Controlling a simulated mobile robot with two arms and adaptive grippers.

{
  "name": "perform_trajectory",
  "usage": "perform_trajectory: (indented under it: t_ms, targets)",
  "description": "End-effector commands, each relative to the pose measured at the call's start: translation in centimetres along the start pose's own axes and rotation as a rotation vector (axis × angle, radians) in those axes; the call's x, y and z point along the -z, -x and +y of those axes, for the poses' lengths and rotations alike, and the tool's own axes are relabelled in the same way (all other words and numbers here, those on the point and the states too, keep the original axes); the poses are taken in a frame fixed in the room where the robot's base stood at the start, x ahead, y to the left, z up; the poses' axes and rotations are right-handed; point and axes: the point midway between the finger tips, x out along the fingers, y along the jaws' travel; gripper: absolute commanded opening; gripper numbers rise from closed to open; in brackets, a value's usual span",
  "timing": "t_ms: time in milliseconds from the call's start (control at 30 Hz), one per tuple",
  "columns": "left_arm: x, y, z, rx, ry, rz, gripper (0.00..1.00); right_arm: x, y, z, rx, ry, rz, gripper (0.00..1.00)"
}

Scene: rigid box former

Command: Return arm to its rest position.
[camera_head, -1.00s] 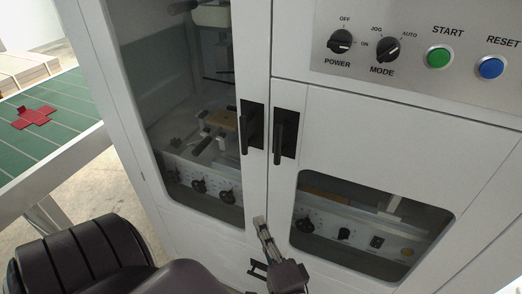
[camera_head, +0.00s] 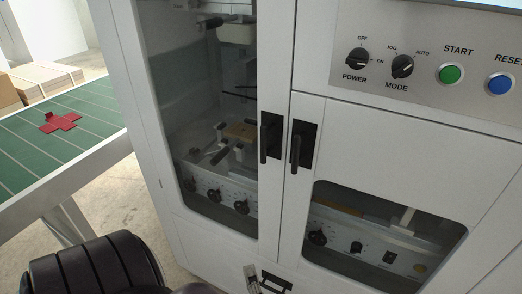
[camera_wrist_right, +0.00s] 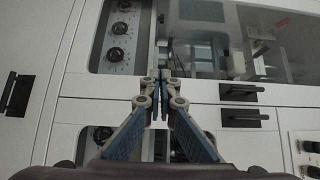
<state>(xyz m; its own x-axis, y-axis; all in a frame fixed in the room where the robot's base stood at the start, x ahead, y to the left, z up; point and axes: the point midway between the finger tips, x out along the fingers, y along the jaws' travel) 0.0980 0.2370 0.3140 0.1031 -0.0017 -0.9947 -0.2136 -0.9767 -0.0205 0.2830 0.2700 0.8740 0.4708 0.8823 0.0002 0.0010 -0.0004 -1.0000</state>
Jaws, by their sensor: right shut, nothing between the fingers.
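My right gripper (camera_head: 251,272) shows at the bottom edge of the head view, in front of the white machine's lower front. My left gripper is not in view.
The white machine has a left glass door with a black handle (camera_head: 270,137) and a right door with a handle (camera_head: 300,147); both look closed. A control panel (camera_head: 430,70) is above right. A green-topped conveyor (camera_head: 60,140) bears a red cross-shaped blank (camera_head: 60,121).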

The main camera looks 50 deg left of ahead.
Motion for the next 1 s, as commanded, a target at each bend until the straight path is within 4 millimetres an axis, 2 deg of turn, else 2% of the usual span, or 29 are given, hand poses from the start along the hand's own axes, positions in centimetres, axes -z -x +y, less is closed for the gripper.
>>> perform_trajectory:
  t_ms: [133,433,533,567,667,767,800,867,900,1000]
  targets:
    - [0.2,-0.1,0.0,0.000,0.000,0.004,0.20,-1.0,1.1,0.0,0.000,-0.001,-0.001,0.00]
    - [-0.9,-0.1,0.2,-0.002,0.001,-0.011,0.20,-1.2,1.3,0.1,-0.002,0.002,0.000,0.00]
    - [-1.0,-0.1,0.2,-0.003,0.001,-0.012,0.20,-0.7,1.4,1.7,-0.032,0.025,0.007,0.00]
    - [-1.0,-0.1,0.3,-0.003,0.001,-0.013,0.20,-0.4,1.5,2.7,-0.051,0.039,0.012,0.00]
    - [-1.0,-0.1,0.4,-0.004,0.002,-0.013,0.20,1.3,2.1,7.8,-0.146,0.116,0.030,0.00]
    - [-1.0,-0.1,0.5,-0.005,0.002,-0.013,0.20,3.6,3.8,14.6,-0.280,0.216,0.046,0.00]
    - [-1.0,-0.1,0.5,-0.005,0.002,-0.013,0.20,4.6,4.8,17.4,-0.337,0.257,0.049,0.00]
    - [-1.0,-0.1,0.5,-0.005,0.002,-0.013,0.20,5.9,6.5,21.5,-0.423,0.315,0.048,0.00]
    - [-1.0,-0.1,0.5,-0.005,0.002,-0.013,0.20,6.8,7.9,24.2,-0.481,0.351,0.045,0.00]
    - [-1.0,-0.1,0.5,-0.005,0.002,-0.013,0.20,8.8,11.9,30.5,-0.625,0.433,0.030,0.00]
